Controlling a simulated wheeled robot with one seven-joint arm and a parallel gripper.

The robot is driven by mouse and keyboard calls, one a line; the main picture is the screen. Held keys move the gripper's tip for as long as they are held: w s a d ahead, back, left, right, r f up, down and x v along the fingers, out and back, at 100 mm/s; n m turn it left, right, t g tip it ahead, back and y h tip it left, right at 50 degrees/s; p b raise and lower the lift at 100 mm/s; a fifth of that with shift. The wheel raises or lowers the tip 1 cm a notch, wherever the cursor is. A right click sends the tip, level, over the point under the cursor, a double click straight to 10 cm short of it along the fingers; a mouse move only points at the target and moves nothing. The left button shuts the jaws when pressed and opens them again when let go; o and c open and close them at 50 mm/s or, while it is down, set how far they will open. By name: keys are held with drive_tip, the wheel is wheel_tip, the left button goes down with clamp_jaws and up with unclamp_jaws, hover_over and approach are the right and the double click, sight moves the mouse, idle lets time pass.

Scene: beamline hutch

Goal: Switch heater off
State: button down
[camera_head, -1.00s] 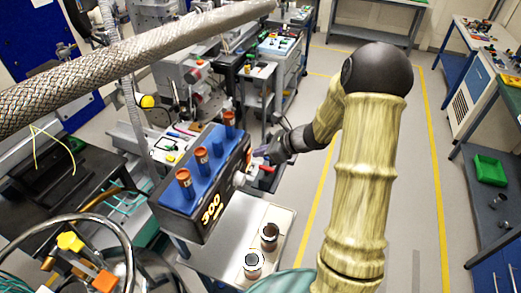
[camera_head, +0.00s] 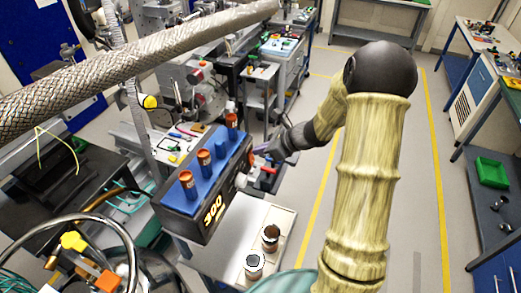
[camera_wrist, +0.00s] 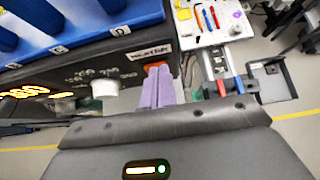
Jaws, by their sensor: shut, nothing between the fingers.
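The heater is a dark box with a blue block on top (camera_head: 222,165) and a lit yellow "300" display (camera_head: 213,210). Its front also shows in the wrist view, with a white knob (camera_wrist: 104,88) and a label reading "HEATER" (camera_wrist: 148,53). Just below that label is an orange switch (camera_wrist: 155,65), partly hidden by my fingertips. My gripper (camera_wrist: 158,70) has purple fingers, shut together and empty, with the tips at the switch. I cannot tell if they touch it. In the head view my gripper (camera_head: 260,157) is at the heater's right side.
Several orange-capped vials (camera_head: 188,182) stand in the blue block. A braided hose (camera_head: 130,75) crosses the upper left. A tray with tools (camera_wrist: 212,22) lies beyond the heater. Floor on the right is open.

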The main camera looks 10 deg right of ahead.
idle(0.3)
drive_tip(key=b+v, duration=0.2)
drive_tip(key=v, duration=1.1)
drive_tip(key=shift+r, duration=0.25)
drive_tip(key=shift+w, duration=0.1)
drive_tip(key=shift+a+f, duration=0.1)
drive_tip(key=shift+a, duration=0.05)
